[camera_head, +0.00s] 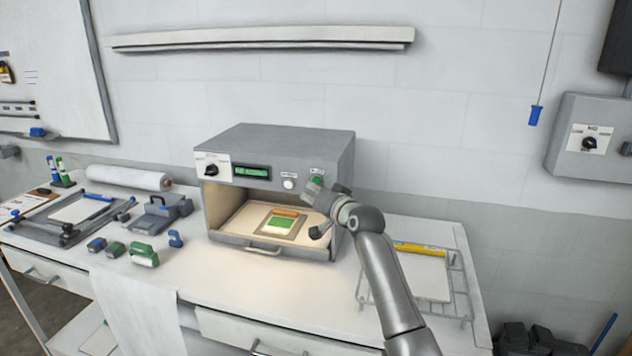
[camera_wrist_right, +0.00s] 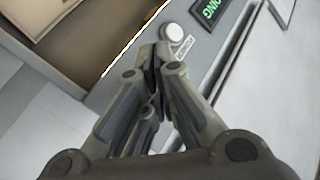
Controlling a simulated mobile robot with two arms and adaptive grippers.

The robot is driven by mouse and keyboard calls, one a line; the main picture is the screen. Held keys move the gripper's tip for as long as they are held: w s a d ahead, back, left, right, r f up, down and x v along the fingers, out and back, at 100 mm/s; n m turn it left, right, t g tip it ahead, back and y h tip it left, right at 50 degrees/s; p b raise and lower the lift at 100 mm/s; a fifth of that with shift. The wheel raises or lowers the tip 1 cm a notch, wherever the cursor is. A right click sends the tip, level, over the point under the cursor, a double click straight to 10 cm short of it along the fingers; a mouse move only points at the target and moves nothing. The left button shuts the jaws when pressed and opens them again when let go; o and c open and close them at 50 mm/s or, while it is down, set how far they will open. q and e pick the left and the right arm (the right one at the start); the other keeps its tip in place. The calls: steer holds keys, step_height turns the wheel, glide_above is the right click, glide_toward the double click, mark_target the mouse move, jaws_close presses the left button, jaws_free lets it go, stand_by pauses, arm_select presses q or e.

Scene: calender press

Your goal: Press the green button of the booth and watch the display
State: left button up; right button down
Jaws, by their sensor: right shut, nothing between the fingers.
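The booth (camera_head: 328,146) is a grey open-fronted box on the bench, with a knob (camera_head: 211,170), a lit display (camera_head: 252,172) and a round white button (camera_head: 289,184) on its top panel. The display shows green text, too small to read fully; it ends in "ING" in the right wrist view (camera_wrist_right: 211,10). A small green patch, apparently the green button (camera_head: 317,181), shows at my right gripper's tip under a label. My right gripper (camera_head: 313,188) is shut and empty at the panel, right of the white button; contact cannot be told. In the wrist view its fingers hide the green button.
Inside the booth a tray (camera_head: 232,229) holds a brown pad with a green square and an orange bar. A wire rack (camera_head: 459,283) with a board and yellow ruler stands right. Small tools, a roll (camera_head: 125,178) and a frame crowd the bench's left.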

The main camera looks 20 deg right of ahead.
steer(key=s+a+p, duration=0.1)
steer(key=s+p, duration=0.1)
steer(key=s+a+p, duration=0.1)
steer(key=s+p, duration=0.1)
steer(key=shift+a, duration=0.4)
stand_by(0.4)
